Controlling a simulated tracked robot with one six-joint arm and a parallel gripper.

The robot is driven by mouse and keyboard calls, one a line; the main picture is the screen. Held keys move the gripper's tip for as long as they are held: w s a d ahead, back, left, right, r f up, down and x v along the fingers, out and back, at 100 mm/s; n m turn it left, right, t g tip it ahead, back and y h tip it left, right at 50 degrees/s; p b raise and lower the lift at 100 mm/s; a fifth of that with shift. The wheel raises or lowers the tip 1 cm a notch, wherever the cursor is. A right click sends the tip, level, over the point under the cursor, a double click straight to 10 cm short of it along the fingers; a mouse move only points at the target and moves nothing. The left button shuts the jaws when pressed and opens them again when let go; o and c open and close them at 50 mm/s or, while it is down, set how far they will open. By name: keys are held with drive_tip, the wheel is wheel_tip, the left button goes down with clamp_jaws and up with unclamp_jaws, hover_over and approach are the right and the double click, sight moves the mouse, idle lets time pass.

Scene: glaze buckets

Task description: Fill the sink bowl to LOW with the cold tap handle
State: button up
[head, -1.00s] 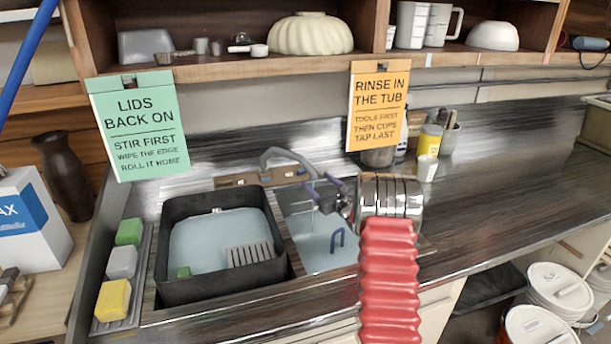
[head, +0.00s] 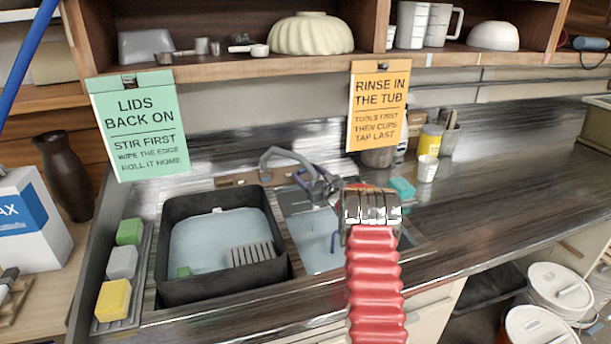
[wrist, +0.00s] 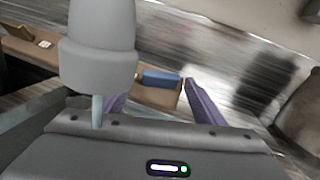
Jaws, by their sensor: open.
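The sink bowl (head: 312,255) is right of the black tub, with pale blue water or a pale floor inside; its level against any LOW mark is unreadable. The grey tap spout (head: 285,153) arches behind it. In the wrist view the spout (wrist: 97,50) is large at left, with a pale blue column below its mouth that looks like running water. The blue tap handle (wrist: 160,79) sits on the brown tap base (wrist: 130,88). My gripper (wrist: 157,92) is open, its purple fingers either side of the handle in the picture; contact cannot be told. In the head view my gripper (head: 308,180) is behind the bowl.
The black tub (head: 220,285) with a grey rack stands left of the bowl. A teal block (head: 402,187) and a white cup (head: 427,168) are on the counter at right. Signs hang from the shelf above. The right counter is largely clear.

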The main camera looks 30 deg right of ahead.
drive_tip(key=shift+c, duration=0.4)
drive_tip(key=c, duration=1)
drive_tip(key=shift+a+m+h, duration=0.15)
drive_tip(key=shift+m+h, duration=0.15)
drive_tip(key=shift+w+r+m+h, duration=0.1)
drive_tip(key=shift+m+h, duration=0.4)
drive_tip(key=shift+a+m+h, duration=0.2)
drive_tip(key=shift+m+h, duration=0.7)
drive_tip(key=shift+m, duration=0.4)
drive_tip(key=o, duration=1.1)
